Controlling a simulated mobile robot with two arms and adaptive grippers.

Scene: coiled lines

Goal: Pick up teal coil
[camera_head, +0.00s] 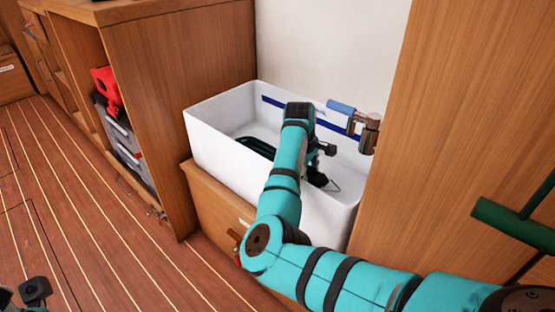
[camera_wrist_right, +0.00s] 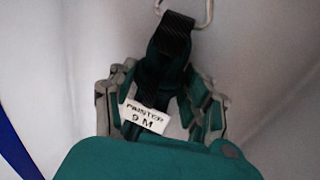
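My right gripper (camera_wrist_right: 164,100) reaches down into the white bin; in the head view my own arm hides most of it. In the right wrist view a dark teal strap (camera_wrist_right: 168,55) with a white label reading "PAINTER 9 M" (camera_wrist_right: 145,115) lies between its two fingers. A metal hook (camera_wrist_right: 190,14) is at the strap's far end. I cannot tell whether the fingers press on the strap. In the head view the strap (camera_head: 318,179) shows below the wrist. A dark coil (camera_head: 258,147) lies in the bin left of my arm. My left gripper's fingers are not seen.
The white bin's (camera_head: 215,145) walls stand close around my right gripper. A metal fitting with a blue handle (camera_head: 341,107) is at its back right. A wooden cabinet (camera_head: 180,90) stands left, a wood panel (camera_head: 450,100) with a green bar (camera_head: 510,224) right.

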